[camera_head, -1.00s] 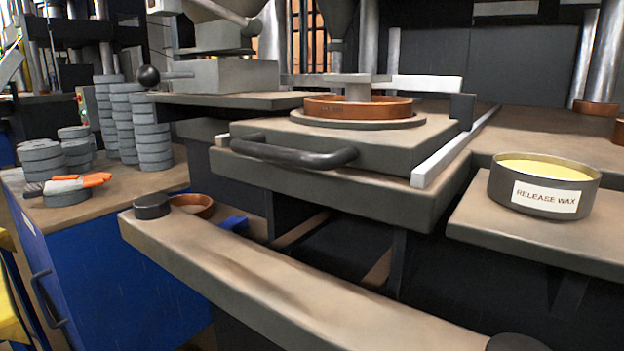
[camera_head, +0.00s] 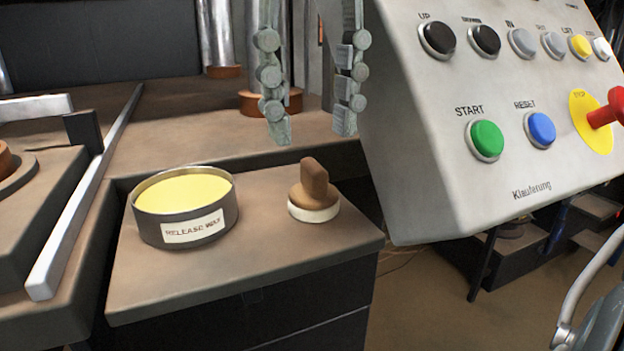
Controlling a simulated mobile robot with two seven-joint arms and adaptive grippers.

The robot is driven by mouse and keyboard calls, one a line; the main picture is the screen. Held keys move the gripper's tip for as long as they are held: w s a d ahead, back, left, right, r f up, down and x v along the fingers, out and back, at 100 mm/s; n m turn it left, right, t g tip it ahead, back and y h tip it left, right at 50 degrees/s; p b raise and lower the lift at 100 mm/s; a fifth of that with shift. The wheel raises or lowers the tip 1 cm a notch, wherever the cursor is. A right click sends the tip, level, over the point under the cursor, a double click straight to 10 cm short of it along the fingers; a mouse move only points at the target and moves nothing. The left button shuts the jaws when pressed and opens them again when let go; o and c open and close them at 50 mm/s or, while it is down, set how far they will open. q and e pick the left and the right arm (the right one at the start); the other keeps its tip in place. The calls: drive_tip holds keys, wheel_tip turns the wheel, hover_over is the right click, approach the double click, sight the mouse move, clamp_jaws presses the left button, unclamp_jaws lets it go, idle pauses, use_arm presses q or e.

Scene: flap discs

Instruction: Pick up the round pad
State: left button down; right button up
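The round pad (camera_head: 314,208) has a white base under a brown disc, with an upright brown knob on top. It stands upright on the small side shelf, right of the release wax tin (camera_head: 185,207). My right gripper (camera_head: 311,137) hangs at the top centre with its two jointed fingers pointing down. The fingers are wide apart with nothing between them. Their tips appear just above the pad's knob in the picture and do not touch it. My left gripper is not in view.
A tilted control panel (camera_head: 440,160) with several buttons and a red stop lever stands close to the right of the gripper. A metal rail (camera_head: 85,200) and the press plate lie to the left. The shelf's front (camera_head: 250,270) is bare.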

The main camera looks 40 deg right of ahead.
sight(314, 163)
wheel_tip(314, 163, down, 4)
drive_tip(key=shift+w+d+f, duration=0.1)
drive_tip(key=shift+d, duration=0.05)
drive_tip(key=shift+c, duration=0.6)
clamp_jaws()
